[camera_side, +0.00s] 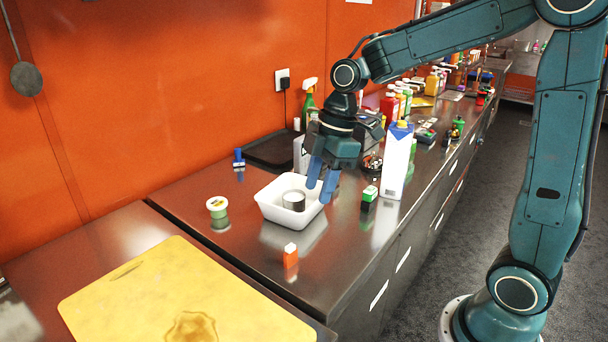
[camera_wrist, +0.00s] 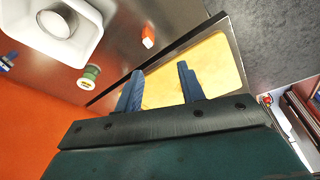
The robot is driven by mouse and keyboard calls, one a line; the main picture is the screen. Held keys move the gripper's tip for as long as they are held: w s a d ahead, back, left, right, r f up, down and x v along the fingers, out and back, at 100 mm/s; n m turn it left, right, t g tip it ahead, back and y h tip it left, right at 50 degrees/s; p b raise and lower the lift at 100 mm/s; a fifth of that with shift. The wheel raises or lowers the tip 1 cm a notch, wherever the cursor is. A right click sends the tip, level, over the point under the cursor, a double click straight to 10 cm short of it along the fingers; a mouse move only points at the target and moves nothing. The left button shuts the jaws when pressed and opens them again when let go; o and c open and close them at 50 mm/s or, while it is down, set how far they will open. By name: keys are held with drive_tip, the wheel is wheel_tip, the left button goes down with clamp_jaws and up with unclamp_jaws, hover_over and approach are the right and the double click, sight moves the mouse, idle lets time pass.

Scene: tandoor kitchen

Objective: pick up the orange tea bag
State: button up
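A small orange block-like item with a white top (camera_side: 290,256), which may be the orange tea bag, stands on the steel counter in front of the white tray. It also shows in the wrist view (camera_wrist: 148,37), above my gripper's fingers. My gripper (camera_side: 321,188) hangs above the right rim of the white tray, behind and to the right of the orange item. In the wrist view its two blue fingers (camera_wrist: 160,83) stand apart with nothing between them.
The white tray (camera_side: 264,205) holds a round metal tin (camera_side: 294,200). A green-and-white jar (camera_side: 217,207) stands left of it. A tall carton (camera_side: 397,165) and a green-and-black box (camera_side: 369,198) stand right. A yellow cutting board (camera_side: 150,298) lies at front left. Counter around the orange item is clear.

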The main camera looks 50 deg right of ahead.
sight(291, 246)
drive_tip(key=w+d+f+n+g+y, duration=0.1)
drive_tip(key=w+f+n, duration=0.3)
drive_tip(key=w+f, duration=0.1)
drive_tip(key=shift+f, duration=0.45)
drive_tip(key=shift+x, duration=4.3)
drive_tip(key=shift+a+f, duration=0.1)
drive_tip(key=shift+x, duration=2.5)
drive_tip(key=shift+s, duration=0.15)
clamp_jaws()
